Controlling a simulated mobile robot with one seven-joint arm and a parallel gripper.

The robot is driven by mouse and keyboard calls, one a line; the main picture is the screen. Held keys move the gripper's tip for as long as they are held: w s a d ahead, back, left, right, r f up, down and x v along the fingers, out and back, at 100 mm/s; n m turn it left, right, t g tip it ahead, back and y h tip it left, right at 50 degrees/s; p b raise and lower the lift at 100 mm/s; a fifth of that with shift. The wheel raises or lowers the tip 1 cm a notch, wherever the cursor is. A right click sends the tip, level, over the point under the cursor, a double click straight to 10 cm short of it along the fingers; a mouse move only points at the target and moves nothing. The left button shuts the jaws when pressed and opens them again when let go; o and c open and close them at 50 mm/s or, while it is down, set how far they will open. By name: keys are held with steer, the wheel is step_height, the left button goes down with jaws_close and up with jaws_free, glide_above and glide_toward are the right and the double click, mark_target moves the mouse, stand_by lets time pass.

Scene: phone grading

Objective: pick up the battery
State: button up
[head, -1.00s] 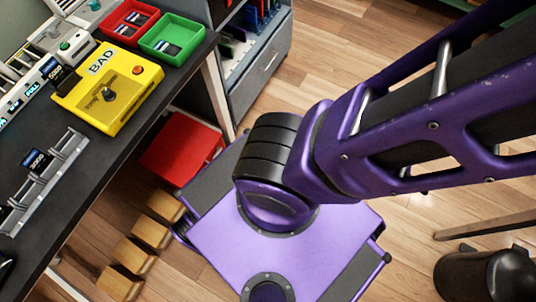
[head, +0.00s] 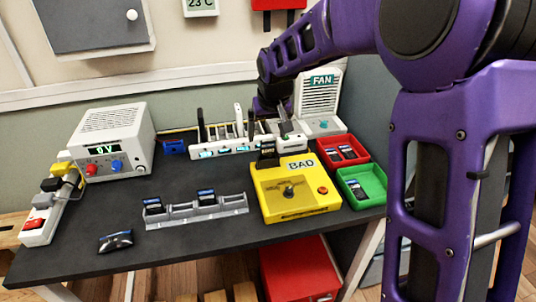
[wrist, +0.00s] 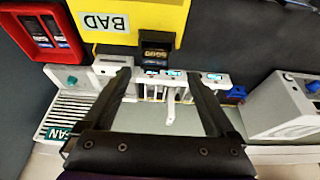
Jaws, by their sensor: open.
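Several dark batteries are in view, and I cannot tell which one the task names. One stands upright in the yellow tester marked BAD (head: 295,203). This battery (head: 268,155) also shows in the wrist view (wrist: 157,54), label toward the camera. My gripper (head: 284,124) is behind the tester, over the white bay unit. In the wrist view my gripper (wrist: 158,74) is open and empty, with the tester's battery just beyond and between its fingertips. Two more batteries stand in the grey rack (head: 180,217), and another battery (head: 115,241) lies on the table's front left.
A red tray (head: 358,158) and a green tray (head: 378,199) at the right hold batteries. The white FAN unit (head: 321,112) stands close beside my gripper. A power supply (head: 112,143) and power strip (head: 42,225) are at the left.

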mark_target(268, 143)
steer(key=x, duration=0.4)
steer(key=b+x, duration=0.1)
steer(key=x, duration=0.2)
steer(key=shift+w+d, duration=0.3)
steer(key=shift+w, duration=0.05)
steer(key=shift+c, duration=0.3)
jaws_close()
step_height(268, 143, up, 10)
steer(key=shift+r+p, duration=0.1)
steer(key=shift+p, duration=0.8)
